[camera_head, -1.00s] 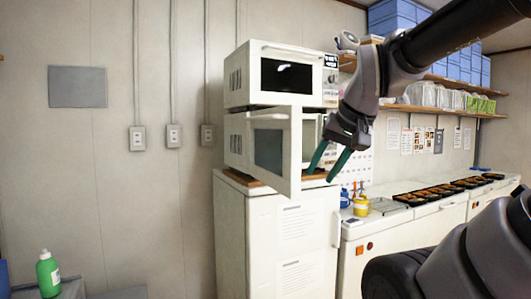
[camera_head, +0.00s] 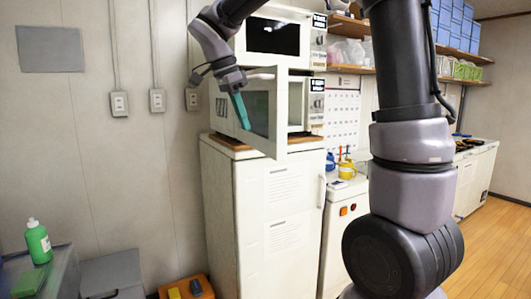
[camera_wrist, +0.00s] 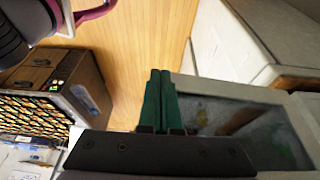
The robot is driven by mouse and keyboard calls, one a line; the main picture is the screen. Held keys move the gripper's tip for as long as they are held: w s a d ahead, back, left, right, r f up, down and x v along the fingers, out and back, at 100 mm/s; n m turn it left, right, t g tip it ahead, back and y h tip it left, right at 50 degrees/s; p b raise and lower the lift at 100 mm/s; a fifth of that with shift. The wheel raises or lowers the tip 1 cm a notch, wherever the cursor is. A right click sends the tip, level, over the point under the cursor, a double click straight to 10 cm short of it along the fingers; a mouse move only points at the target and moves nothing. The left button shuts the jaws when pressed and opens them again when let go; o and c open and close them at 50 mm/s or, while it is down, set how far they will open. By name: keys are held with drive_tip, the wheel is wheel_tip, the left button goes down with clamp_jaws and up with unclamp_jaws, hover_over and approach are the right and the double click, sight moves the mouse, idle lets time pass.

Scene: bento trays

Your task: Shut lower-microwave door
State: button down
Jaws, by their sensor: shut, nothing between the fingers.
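The lower microwave (camera_head: 315,112) sits on a wooden board on top of a white cabinet. Its door (camera_head: 260,115) stands open, swung out toward me, with its dark window facing left and its free edge at the right. My gripper (camera_head: 244,122) is shut and empty, pointing down in front of the door's outer face; I cannot tell whether it touches. In the wrist view, the two green fingers (camera_wrist: 160,88) lie side by side, and the door's window (camera_wrist: 245,130) is just to their right. The fingers hide part of the door.
The upper microwave (camera_head: 272,36) is stacked above, shut, close to my arm. The white cabinet (camera_head: 265,220) stands below. A green bottle (camera_head: 38,242) is at the lower left, and an orange box (camera_head: 187,289) is on the floor. A shelf and counter run along the right wall.

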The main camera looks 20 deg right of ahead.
sight(266, 151)
drive_tip(key=shift+m, duration=0.5)
drive_tip(key=shift+w+d+f, duration=0.35)
drive_tip(key=shift+d+f, duration=0.75)
drive_tip(key=shift+f, duration=0.5)
drive_tip(key=shift+w+d+f, duration=0.35)
drive_tip(key=shift+d+f, duration=0.75)
drive_tip(key=shift+f, duration=0.5)
drive_tip(key=shift+w+d+f, duration=0.35)
drive_tip(key=shift+d+f, duration=0.75)
drive_tip(key=shift+f, duration=0.5)
